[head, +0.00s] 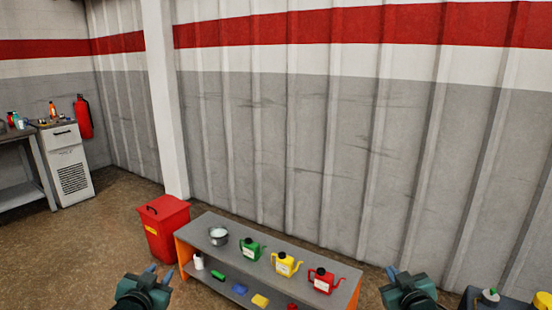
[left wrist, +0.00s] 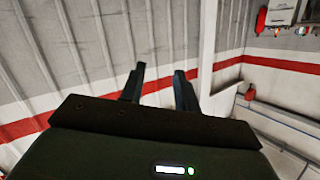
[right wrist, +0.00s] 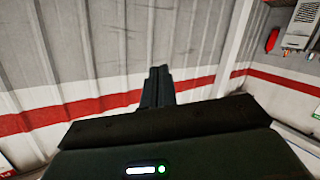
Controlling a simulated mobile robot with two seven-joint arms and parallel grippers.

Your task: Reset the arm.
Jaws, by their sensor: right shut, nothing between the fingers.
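My left gripper (head: 160,272) is at the bottom left of the head view, in front of the low bench. Its two fingers stand apart with nothing between them in the left wrist view (left wrist: 158,88). My right gripper (head: 392,272) is at the bottom right of the head view, to the right of the bench. Its fingers are together and empty in the right wrist view (right wrist: 157,86). Both grippers are apart from every object, and most of both arms is out of the head view.
A white cabinet (head: 67,165) is further left. Open floor (head: 80,245) lies at left.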

